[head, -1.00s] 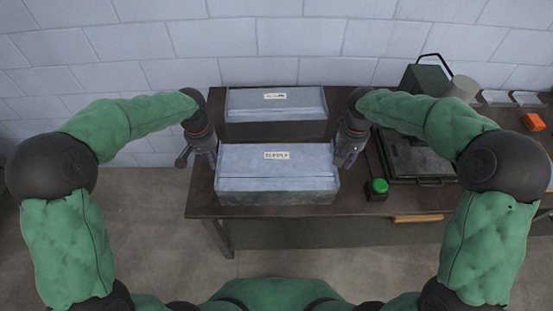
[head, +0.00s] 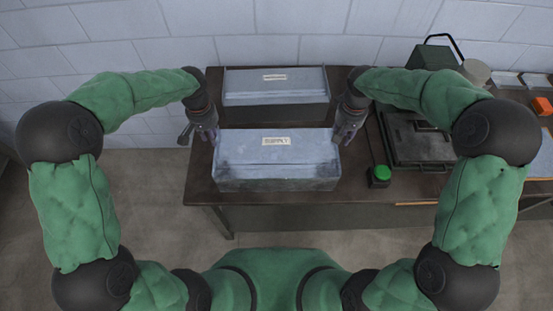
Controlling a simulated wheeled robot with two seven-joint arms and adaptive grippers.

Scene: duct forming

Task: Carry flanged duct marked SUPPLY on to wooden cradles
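The flanged duct marked SUPPLY (head: 275,160) is a grey sheet-metal box with a pale label on top. It sits at the front left of the dark table. My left gripper (head: 212,139) is at its left end and my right gripper (head: 339,139) is at its right end, both near the upper back corners. The fingers are small and partly hidden against the duct's ends, so I cannot tell whether they touch or grip it. A second, similar grey duct (head: 275,88) with a label lies behind it. I cannot make out wooden cradles.
A black flat machine (head: 415,138) stands to the right, with a green button box (head: 380,176) in front of it. A dark green case (head: 432,57), a beige cylinder (head: 475,72) and an orange block (head: 541,106) are at the back right. The block wall is behind the table.

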